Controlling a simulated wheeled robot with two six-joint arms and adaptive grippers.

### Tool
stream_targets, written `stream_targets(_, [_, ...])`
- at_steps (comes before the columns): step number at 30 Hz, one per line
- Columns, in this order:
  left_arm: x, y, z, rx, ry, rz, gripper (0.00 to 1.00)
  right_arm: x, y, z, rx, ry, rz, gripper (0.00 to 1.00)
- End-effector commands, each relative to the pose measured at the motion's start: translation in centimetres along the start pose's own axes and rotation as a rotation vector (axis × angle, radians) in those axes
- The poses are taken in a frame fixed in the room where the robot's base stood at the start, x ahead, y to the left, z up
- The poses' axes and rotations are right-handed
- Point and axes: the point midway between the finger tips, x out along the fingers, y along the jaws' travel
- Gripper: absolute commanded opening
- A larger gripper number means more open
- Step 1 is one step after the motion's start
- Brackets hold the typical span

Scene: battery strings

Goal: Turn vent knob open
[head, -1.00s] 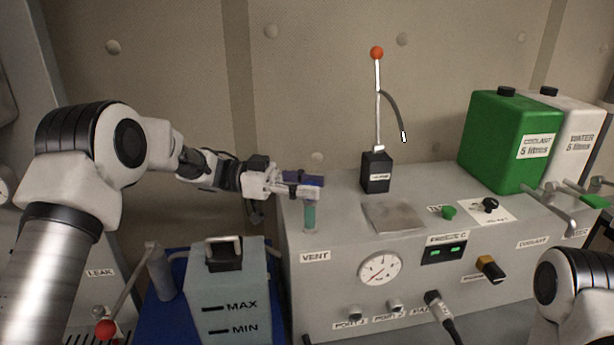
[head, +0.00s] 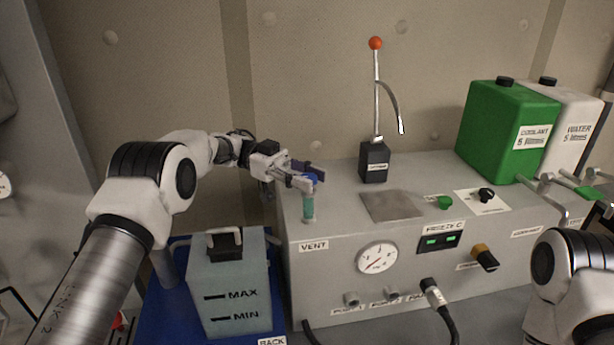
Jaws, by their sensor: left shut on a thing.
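The vent knob (head: 312,176) is a small blue cap on top of a green, glass-like tube (head: 308,209). The tube stands upright on the left end of the grey panel box, above the VENT label (head: 314,246). In the head view my left gripper (head: 308,177) reaches in from the left at knob height and is shut on the knob. Its fingers hide part of the knob, so how far it is turned cannot be read. My right arm shows at the lower right, but its gripper is out of view.
The grey panel box (head: 345,280) carries a gauge (head: 377,258), a black block (head: 375,162) with a red-tipped rod, and a green coolant can (head: 507,130). A grey MAX/MIN tank (head: 230,275) stands below my left arm, on a blue base.

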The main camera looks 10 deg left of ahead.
Motion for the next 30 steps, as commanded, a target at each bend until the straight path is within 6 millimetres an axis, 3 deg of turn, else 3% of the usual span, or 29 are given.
stream_targets(4, [0.1, 0.0, 0.2, -0.005, -0.001, 0.002, 0.01, 0.1, 0.0, 0.0, 0.0, 0.0, 0.0, 0.66])
stream_targets(5, [0.1, 0.0, 0.2, -0.004, -0.001, 0.002, 0.46, 0.1, 0.0, 0.0, 0.0, 0.0, 0.0, 0.66])
stream_targets(6, [0.1, 0.0, 0.2, -0.004, -0.001, 0.002, 0.59, 0.0, 0.0, 0.0, 0.0, 0.0, 0.0, 0.66])
stream_targets(23, [0.0, 0.0, 0.0, 0.001, 0.001, -0.016, 0.59, 0.2, 0.0, 0.0, 0.0, 0.0, 0.0, 0.66])
stream_targets(30, [0.0, 0.1, 0.1, -0.001, 0.003, -0.171, 0.59, 1.7, 0.0, 0.0, 0.0, 0.0, 0.0, 0.66])
